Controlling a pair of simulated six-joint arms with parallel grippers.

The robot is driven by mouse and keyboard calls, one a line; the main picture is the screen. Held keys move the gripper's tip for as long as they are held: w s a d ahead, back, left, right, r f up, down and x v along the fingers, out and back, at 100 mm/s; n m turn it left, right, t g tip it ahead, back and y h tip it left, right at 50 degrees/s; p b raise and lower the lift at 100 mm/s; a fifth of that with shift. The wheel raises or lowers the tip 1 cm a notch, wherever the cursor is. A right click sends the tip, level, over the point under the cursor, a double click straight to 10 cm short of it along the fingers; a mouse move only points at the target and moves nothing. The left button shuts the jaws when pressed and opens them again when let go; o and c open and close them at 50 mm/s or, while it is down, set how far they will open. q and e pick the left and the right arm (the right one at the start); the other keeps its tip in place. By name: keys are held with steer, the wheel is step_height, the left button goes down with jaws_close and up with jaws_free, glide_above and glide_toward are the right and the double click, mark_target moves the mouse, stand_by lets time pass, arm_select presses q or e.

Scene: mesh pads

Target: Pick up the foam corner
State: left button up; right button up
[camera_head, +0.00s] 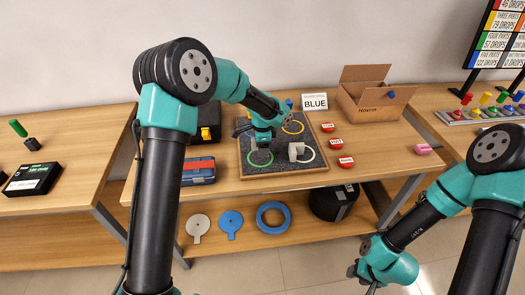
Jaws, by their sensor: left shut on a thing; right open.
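A white L-shaped block (297,151), which looks like the foam corner, sits on the dark grey mat (284,173) beside a white ring. My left gripper (263,146) points down over the mat, left of the white block and above the green ring (260,158). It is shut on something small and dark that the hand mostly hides. A gap shows between this gripper and the white block. My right gripper (371,287) is low, in front of the table and near the bottom edge, open and empty; its fingers are barely visible.
An orange ring (293,127) lies on the mat. Red buttons (334,144) line the mat's right side. A pink piece (423,149) lies farther right. A blue-grey case (198,171) is left.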

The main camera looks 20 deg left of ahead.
arm_select(q)
steer(key=s+d, duration=0.2)
steer(key=s, duration=0.5)
steer(key=s+d+r, duration=0.1)
steer(key=s+d, duration=0.1)
steer(key=s, duration=0.6)
steer(key=shift+s+d+r, duration=0.15)
steer(key=shift+s+r, duration=0.1)
steer(key=w+a+r+n, duration=0.3)
steer(key=w+a+n, duration=0.4)
steer(key=w+n, duration=0.2)
steer(key=shift+w+n, duration=0.25)
steer(key=shift+n, duration=0.45)
steer(key=shift+d, duration=0.1)
stand_by(0.4)
